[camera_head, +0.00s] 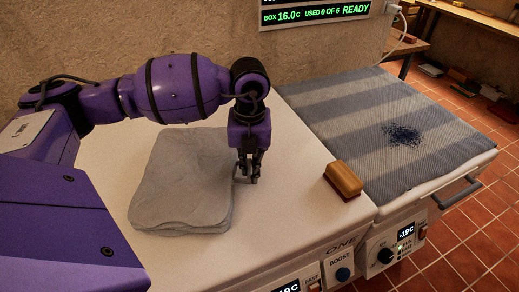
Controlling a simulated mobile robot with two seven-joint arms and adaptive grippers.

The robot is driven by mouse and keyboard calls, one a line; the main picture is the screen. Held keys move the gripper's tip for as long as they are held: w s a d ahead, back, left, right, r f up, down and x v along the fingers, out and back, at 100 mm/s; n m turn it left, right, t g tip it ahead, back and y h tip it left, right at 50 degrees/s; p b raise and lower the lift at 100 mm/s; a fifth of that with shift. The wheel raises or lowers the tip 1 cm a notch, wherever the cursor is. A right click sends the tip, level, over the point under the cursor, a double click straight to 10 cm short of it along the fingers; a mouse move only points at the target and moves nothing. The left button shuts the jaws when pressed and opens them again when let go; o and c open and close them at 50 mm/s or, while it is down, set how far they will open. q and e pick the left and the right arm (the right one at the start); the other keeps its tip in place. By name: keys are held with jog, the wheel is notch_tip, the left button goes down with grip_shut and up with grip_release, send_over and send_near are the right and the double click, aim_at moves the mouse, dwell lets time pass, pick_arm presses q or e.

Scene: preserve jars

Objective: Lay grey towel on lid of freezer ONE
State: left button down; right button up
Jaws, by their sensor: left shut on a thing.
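The grey towel (182,180) is folded into a thick square and rests on the white lid of freezer ONE (290,205). The label ONE shows at the lid's front right. My left gripper (248,176) points down at the towel's right edge, low over the lid. Its fingers are shut on the towel's edge; the exact contact is small and partly hidden. My right gripper is not in view.
A wooden brush (343,180) lies on the lid right of my left gripper. The freezer to the right bears a striped grey cloth (350,115) with a patch of dark blue bits (402,135). A lit display (316,14) hangs on the wall behind.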

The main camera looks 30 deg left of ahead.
pick_arm(q)
jog(key=shift+f, duration=0.45)
jog(key=c, duration=1.8)
grip_release()
jog(key=shift+c, duration=0.2)
notch_tip(320, 180, up, 12)
jog(key=shift+r, duration=0.15)
jog(key=shift+w+d, duration=0.1)
